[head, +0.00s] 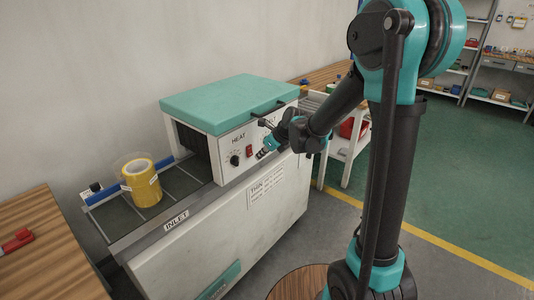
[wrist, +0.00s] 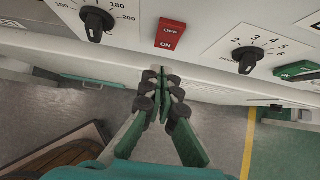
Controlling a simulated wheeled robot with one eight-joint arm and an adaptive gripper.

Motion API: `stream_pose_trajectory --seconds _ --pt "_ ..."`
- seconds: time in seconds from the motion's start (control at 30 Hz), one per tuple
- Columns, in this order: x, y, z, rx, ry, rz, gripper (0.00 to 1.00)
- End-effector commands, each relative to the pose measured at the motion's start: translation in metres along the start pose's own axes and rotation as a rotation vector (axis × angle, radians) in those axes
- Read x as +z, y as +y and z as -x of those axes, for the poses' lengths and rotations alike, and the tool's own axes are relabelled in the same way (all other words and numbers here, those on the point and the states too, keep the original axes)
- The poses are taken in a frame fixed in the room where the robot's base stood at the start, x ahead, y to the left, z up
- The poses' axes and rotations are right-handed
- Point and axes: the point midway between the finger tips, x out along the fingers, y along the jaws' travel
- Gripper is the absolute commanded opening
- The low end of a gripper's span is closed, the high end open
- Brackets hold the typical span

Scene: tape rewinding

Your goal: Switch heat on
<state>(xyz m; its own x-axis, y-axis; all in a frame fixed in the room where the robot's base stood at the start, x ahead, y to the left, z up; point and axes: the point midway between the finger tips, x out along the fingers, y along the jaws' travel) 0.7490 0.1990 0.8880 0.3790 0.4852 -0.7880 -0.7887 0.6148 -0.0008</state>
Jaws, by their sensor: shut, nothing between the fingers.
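The heat switch (head: 249,150) is a small red rocker on the white front panel of the machine (head: 229,107) with a teal lid. In the wrist view the red switch (wrist: 170,35) shows the words OFF and ON, with ON at the end nearer my gripper. A black heat knob (head: 235,160) sits left of the switch; it also shows in the wrist view (wrist: 95,28). My gripper (wrist: 163,76) is shut and empty, just below the switch and apart from it in the picture. In the head view my gripper (head: 262,154) is close to the panel, right of the switch.
A second knob (wrist: 246,58) and a green switch (wrist: 297,70) lie to the right on the panel. A wooden table (head: 52,245) is at the lower left.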

Motion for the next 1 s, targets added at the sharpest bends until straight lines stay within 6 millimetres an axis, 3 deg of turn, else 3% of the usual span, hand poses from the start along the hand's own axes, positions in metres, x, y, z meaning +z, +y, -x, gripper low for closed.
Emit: stream_pose_trajectory --seconds 0.27,1.0 --pt "0.018 0.001 -0.017 0.001 0.000 0.000 0.00" --pt "0.021 0.000 -0.022 0.001 -0.051 0.000 0.00"
